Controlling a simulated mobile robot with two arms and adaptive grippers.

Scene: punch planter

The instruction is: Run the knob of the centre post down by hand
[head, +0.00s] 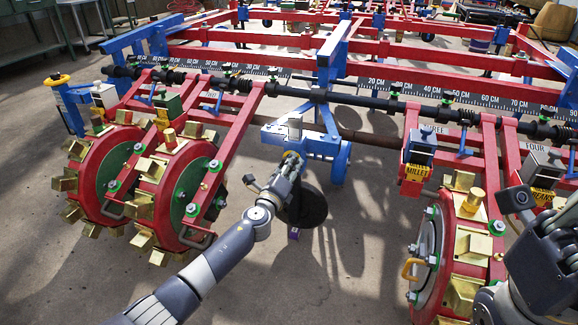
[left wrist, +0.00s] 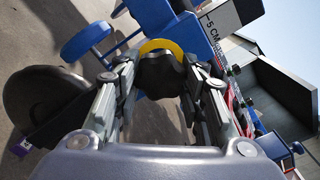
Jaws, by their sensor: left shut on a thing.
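My left gripper (head: 292,158) reaches in from the lower middle to the blue centre post assembly (head: 300,138) of the planter. In the left wrist view its fingers are shut on the dark knob (left wrist: 162,72), which has a yellow rim on its far side. In the head view the gripper hides this knob.
A dark disc (head: 305,207) stands below the left gripper. Red wheels with brass-coloured blocks stand left (head: 172,190) and right (head: 462,235). A black bar (head: 290,93) and a scale strip run across behind. A yellow-topped post (head: 57,80) stands far left.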

